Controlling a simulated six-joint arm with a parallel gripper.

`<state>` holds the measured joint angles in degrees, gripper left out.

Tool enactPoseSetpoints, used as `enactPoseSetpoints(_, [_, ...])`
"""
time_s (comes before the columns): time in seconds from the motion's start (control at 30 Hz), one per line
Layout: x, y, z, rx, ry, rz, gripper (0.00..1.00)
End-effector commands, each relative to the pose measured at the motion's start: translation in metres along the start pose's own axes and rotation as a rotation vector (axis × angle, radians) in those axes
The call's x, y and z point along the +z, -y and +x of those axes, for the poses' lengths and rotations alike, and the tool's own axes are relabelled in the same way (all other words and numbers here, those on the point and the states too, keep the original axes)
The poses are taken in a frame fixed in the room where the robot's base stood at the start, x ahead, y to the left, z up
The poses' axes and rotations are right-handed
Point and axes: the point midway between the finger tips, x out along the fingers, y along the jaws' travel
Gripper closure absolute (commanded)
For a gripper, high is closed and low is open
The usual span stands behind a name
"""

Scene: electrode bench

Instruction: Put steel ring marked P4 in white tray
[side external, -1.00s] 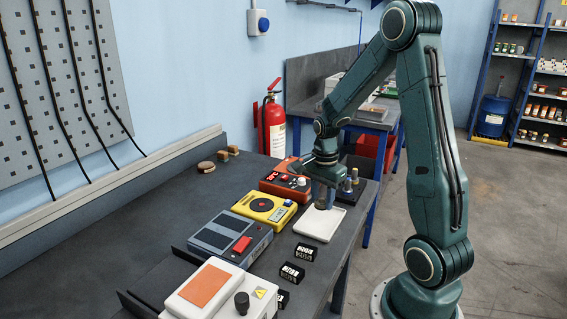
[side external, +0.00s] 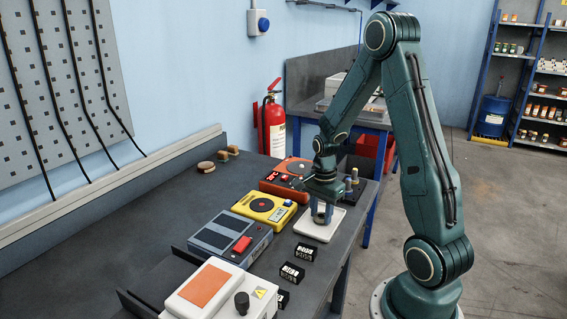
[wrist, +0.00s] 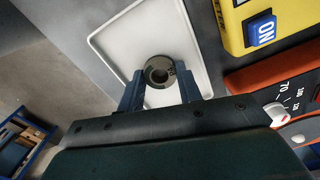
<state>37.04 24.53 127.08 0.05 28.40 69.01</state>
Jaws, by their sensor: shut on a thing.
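A dark steel ring (wrist: 159,71) with a round hole shows in the wrist view, between my fingertips. Its P4 mark is too small to read. My gripper (wrist: 160,88) is shut on the ring, with one blue finger on each side of it. The white tray (wrist: 112,42) lies beneath the ring and fingers. In the side external view my gripper (side external: 321,218) points down over the white tray (side external: 318,235), low and close to its surface. The ring is hard to make out there, and I cannot tell whether it touches the tray floor.
A yellow device (side external: 265,207) and an orange-red device (side external: 288,177) stand left of and behind the tray. A dark block with posts (side external: 352,187) stands behind right. Small black labelled blocks (side external: 305,251) lie in front, near the table's right edge.

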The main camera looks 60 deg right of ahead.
Motion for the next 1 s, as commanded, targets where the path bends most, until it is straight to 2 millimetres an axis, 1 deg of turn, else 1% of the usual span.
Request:
enactPoseSetpoints(0.23, [0.0,0.0,0.003,0.001,0.0,0.0,0.91])
enactPoseSetpoints(0.27, [0.0,0.0,0.003,0.001,0.0,0.0,0.63])
enactPoseSetpoints(0.3, [0.0,0.0,0.003,0.001,0.0,0.0,0.55])
enactPoseSetpoints(0.37, [0.0,0.0,0.003,0.001,0.0,0.0,0.44])
enactPoseSetpoints(0.77, [0.0,0.0,0.001,-0.001,0.0,0.0,0.43])
enactPoseSetpoints(0.87, [0.0,0.001,-0.003,-0.002,-0.001,0.0,0.43])
enactPoseSetpoints(1.0, [0.0,0.001,-0.013,-0.004,-0.001,0.0,0.43])
